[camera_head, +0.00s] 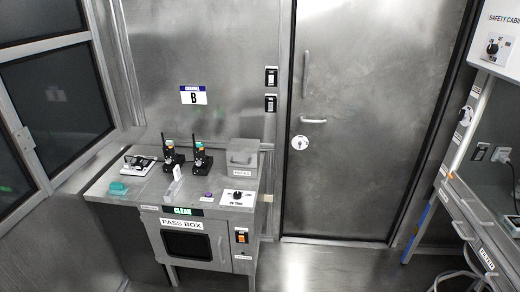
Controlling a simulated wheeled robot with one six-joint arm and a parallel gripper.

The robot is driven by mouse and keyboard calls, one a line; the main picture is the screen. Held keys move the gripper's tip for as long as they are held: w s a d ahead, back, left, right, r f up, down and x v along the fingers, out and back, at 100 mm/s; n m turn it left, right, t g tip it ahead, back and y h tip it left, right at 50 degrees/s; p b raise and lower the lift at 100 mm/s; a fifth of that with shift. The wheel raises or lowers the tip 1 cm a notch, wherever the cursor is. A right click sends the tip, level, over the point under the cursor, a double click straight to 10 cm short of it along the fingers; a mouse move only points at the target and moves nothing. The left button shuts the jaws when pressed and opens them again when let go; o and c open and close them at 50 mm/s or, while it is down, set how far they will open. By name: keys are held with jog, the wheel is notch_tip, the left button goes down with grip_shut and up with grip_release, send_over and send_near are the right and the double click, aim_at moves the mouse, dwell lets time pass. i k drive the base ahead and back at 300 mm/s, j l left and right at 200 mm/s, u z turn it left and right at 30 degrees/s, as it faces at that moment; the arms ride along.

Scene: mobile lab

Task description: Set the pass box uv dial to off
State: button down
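The pass box (215,222) stands against the back wall, left of the metal door. On its top, at the front right corner, is a white plate (228,203) with a black dial knob (238,195). The plate's lettering looks like a UV label, but it is too small to read surely. I cannot tell which mark the knob points at. My gripper is not in view.
Two black radios (203,158), a grey lidded box (242,155) and a teal item (118,187) stand on the top. A similar dial (493,48) is on the safety cabinet at right. The floor before the door (320,268) is clear.

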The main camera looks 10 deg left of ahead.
aim_at(237, 196)
jog(key=u, duration=1.3)
